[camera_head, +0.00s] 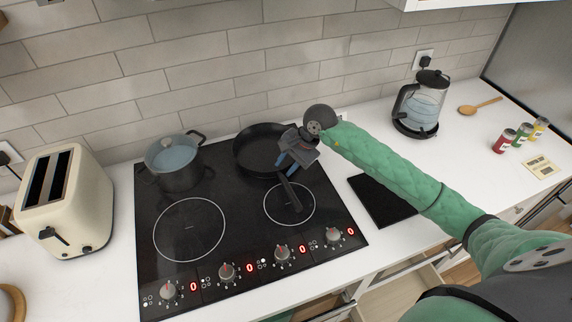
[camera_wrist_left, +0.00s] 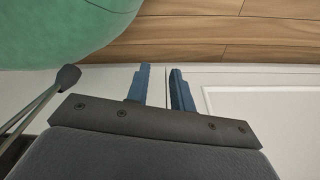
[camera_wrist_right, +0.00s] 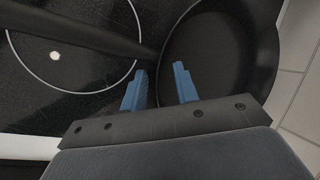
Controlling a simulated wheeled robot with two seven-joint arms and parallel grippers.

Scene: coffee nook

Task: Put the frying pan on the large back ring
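The black frying pan (camera_head: 257,149) sits at the back right of the glass hob (camera_head: 225,207). Its handle (camera_head: 291,194) points forward over the small front right ring (camera_head: 273,214). Any ring beneath the pan is hidden. My right gripper (camera_head: 291,164) is over the pan's right side, near the base of the handle. In the right wrist view its blue fingers (camera_wrist_right: 160,88) are apart with nothing between them, and the pan (camera_wrist_right: 222,55) and handle (camera_wrist_right: 85,27) lie beyond. My left gripper (camera_wrist_left: 158,88) is open and empty in its wrist view, facing a white cabinet front.
A grey pot (camera_head: 175,161) of water stands at the hob's back left. The large front left ring (camera_head: 189,229) is bare. A toaster (camera_head: 66,203) stands left. A black mat (camera_head: 382,200), glass kettle (camera_head: 421,103), spoon (camera_head: 480,106) and spice jars (camera_head: 521,137) are right.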

